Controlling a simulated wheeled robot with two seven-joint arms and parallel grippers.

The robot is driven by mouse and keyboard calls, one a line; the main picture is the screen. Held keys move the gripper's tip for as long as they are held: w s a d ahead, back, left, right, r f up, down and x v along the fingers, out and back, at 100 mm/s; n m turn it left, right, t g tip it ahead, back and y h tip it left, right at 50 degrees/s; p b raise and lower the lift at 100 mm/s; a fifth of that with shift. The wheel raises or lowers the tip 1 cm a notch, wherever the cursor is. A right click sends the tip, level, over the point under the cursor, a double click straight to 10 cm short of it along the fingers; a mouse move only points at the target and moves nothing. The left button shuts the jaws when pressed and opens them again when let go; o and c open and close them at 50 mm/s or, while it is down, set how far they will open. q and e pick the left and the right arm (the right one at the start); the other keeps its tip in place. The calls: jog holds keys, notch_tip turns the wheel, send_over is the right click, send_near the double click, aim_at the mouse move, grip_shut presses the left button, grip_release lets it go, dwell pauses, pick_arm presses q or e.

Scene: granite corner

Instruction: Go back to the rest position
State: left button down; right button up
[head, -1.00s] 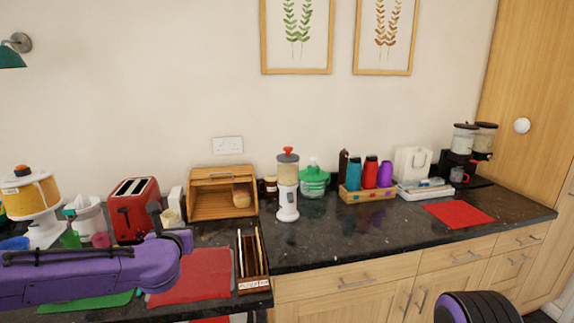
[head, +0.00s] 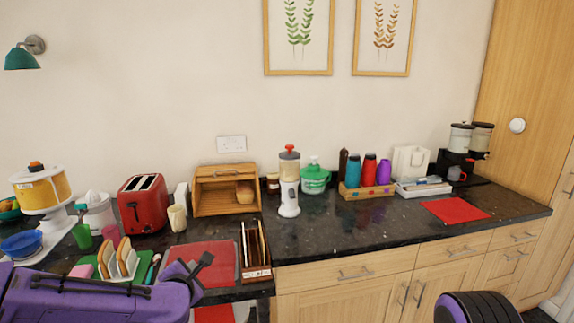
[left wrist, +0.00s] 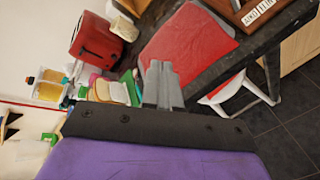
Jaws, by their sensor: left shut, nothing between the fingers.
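My left gripper (head: 203,266) is at the lower left of the head view, over the front part of the dark worktop near the red mat (head: 222,256). It is shut and empty. In the left wrist view its grey fingers (left wrist: 161,82) lie together, with nothing between them. My purple left forearm runs along the bottom left of the head view. My right gripper is out of view.
A toast rack (head: 118,259) stands near my left forearm, with a red toaster (head: 143,205) behind it. A wooden cutlery tray (head: 257,273) lies right of the mat. The dark worktop (head: 345,233) is bare toward the middle right.

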pick_arm(q)
jog(key=s+f+m+g+b, duration=0.1)
jog(key=s+f+m+g, duration=0.1)
jog(key=s+f+m, duration=0.65)
jog(key=s+f+m+g+b, duration=0.1)
jog(key=s+f+m+g, duration=0.3)
jog(key=f, duration=0.8)
jog(key=s+a+f+m+g+b, duration=0.1)
jog(key=s+a+f+m, duration=0.1)
jog(key=s+f, duration=0.3)
jog(key=s+a+f+m+g+b, duration=0.1)
jog(key=s+f, duration=0.5)
jog(key=s, duration=0.7)
jog(key=s+a+f+m+g+y+b, duration=0.1)
jog(key=s+a+f+m+g, duration=0.1)
jog(key=s, duration=0.7)
notch_tip(320, 180, down, 4)
jog(key=shift+s+a+r+m+b, duration=0.1)
jog(key=shift+s+a+m+b, duration=0.35)
jog(key=shift+m, duration=0.7)
